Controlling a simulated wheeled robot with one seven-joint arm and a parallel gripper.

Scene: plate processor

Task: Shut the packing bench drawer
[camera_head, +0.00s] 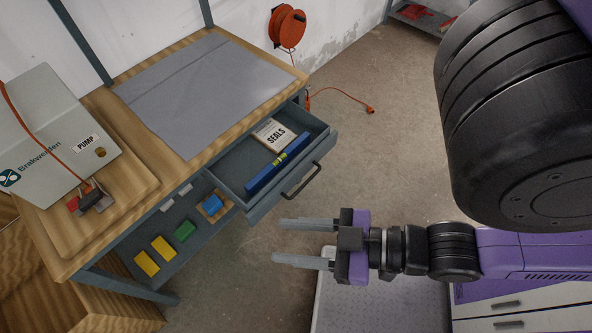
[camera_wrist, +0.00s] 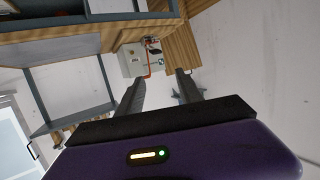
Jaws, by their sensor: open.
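The packing bench (camera_head: 107,216) has a wooden top with a grey mat (camera_head: 200,88). Its grey drawer (camera_head: 262,207) stands pulled out on the right side, with a dark bar handle (camera_head: 301,181) on its front. In the drawer lie a box marked SEALS (camera_head: 273,134) and a blue spirit level (camera_head: 264,176). My gripper (camera_head: 276,241) is open and empty, below the drawer front in the head view and apart from it. Its two fingers point left. In the wrist view my gripper (camera_wrist: 160,85) also shows open with nothing between the fingers.
A lower shelf (camera_head: 178,250) holds yellow, green and blue blocks. A grey pump box (camera_head: 55,135) stands on the bench. An orange cable reel (camera_head: 287,27) hangs on the wall, and its cord (camera_head: 345,95) lies on the floor. The floor right of the drawer is clear.

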